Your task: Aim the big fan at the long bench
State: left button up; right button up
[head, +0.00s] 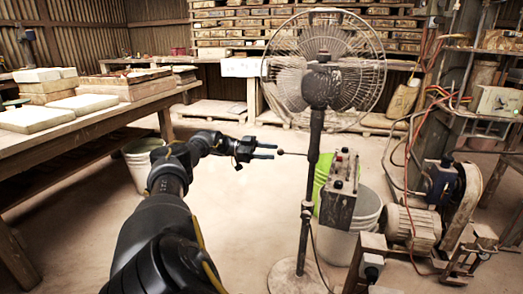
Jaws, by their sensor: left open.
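The big fan (324,75) stands upright on a pole (306,195) with a round base (298,276), right of the picture's middle. Its motor housing shows in front of the wire cage, so its back seems turned to me. A thin rod with a dark knob sticks out left from the pole. My left gripper (274,151) is open and empty, just left of that knob and apart from it as far as I can tell. The long bench (100,124) runs along the left side with pale slabs on it. My right gripper is not in view.
A control box (340,190) with knobs stands right of the pole, before a white bucket (365,215). A motor (412,228) and machine with cables fill the right. Another bucket (142,160) is by the bench. Open floor lies between bench and fan.

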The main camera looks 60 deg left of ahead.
pick_arm(q)
jog(key=shift+v, duration=1.65)
jog(key=shift+w, duration=0.1)
